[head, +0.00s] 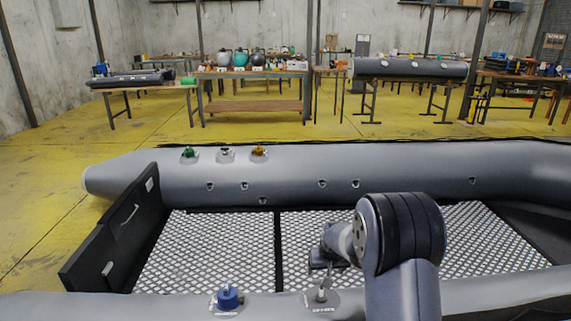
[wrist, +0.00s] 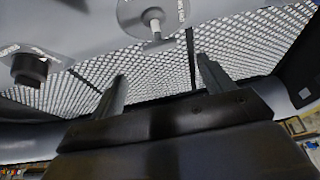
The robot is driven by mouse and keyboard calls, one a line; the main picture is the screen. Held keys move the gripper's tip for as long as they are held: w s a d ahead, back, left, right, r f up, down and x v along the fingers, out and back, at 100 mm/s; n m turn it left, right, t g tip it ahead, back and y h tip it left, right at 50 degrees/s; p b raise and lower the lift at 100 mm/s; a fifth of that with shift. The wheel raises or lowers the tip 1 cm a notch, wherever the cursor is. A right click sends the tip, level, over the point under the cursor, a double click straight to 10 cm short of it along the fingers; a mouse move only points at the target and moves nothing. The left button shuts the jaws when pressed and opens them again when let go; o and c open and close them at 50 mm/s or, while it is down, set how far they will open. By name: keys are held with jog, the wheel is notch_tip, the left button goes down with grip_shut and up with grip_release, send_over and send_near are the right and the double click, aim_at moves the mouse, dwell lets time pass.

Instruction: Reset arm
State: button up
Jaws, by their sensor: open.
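My gripper (wrist: 161,78) is open in the wrist view, with its two dark fingers apart and nothing between them. In the head view my gripper (head: 321,262) is partly hidden behind my own arm, over the boat's mesh floor (head: 215,245). The grey inflatable boat (head: 400,165) lies across the head view. On its near tube are a blue-capped valve (head: 228,298) and a grey valve (head: 322,297). In the wrist view a pale round valve plate with a stem (wrist: 154,26) and a dark valve cap (wrist: 29,69) show beyond the fingers, apart from them.
A black transom board (head: 110,235) stands at the left. Workbenches (head: 255,107) line the back, with open yellow floor (head: 60,175) before them.

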jog(key=x, duration=0.3)
jog(key=b+x, duration=0.1)
jog(key=x, duration=0.2)
jog(key=s+b+x, duration=0.1)
jog(key=x, duration=0.2)
jog(key=shift+f, duration=0.3)
jog(key=shift+s+f, duration=0.15)
jog(key=shift+f, duration=0.35)
